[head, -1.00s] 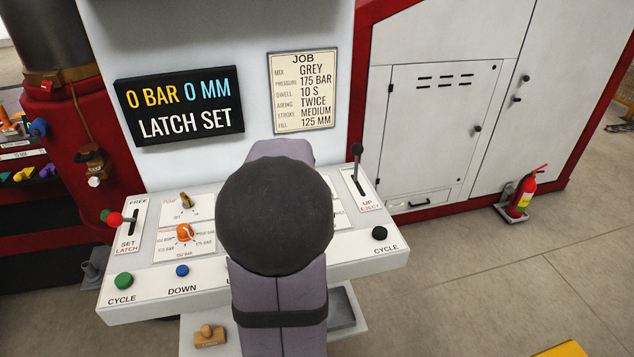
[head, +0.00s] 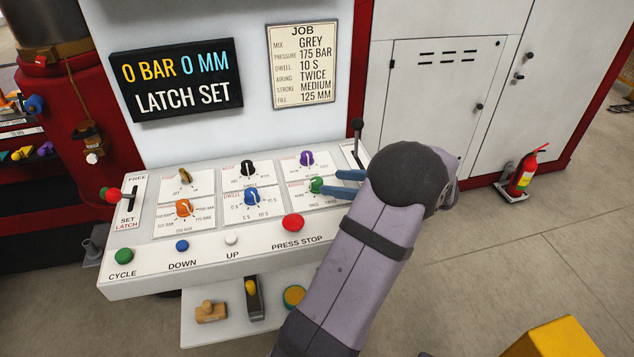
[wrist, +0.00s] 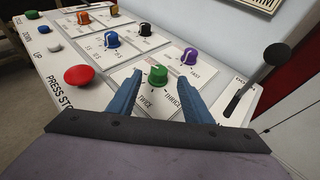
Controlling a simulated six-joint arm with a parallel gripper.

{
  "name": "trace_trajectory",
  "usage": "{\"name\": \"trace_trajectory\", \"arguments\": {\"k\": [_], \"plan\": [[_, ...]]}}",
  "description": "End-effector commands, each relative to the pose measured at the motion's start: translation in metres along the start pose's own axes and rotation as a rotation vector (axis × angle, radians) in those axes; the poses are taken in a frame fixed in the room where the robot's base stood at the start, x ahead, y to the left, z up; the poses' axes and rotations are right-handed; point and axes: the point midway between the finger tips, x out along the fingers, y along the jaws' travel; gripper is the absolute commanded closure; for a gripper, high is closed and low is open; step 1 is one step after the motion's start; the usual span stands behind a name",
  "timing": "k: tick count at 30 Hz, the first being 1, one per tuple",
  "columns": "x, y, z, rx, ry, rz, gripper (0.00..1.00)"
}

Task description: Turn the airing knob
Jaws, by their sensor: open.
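The airing knob is the green knob (head: 316,185) on the lower right card of the console, with TWICE and THRICE printed by it in the wrist view. Its exact pointer setting is too small to read. My gripper (head: 331,182) comes in from the right with its blue fingers open. In the wrist view the green knob (wrist: 157,75) stands between the two fingertips (wrist: 160,71), with a gap on either side. I cannot tell whether a finger touches it. The job card (head: 302,66) reads airing TWICE.
Close by are the purple knob (head: 307,159), the blue knob (head: 251,197), the black knob (head: 247,168) and the red press stop button (head: 293,222). A lever (head: 357,130) stands behind my fingers. The display (head: 176,81) reads 0 BAR 0 MM, LATCH SET.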

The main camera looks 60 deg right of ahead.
Motion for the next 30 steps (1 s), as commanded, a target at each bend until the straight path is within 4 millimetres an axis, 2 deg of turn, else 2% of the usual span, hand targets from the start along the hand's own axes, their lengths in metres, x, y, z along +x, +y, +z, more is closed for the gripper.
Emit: {"name": "trace_trajectory", "arguments": {"k": [18,30], "plan": [[0.065,0.002,0.001,0.0,0.002,0.005,0.55],[0.072,0.001,0.0,0.0,0.001,0.003,0.55]]}}
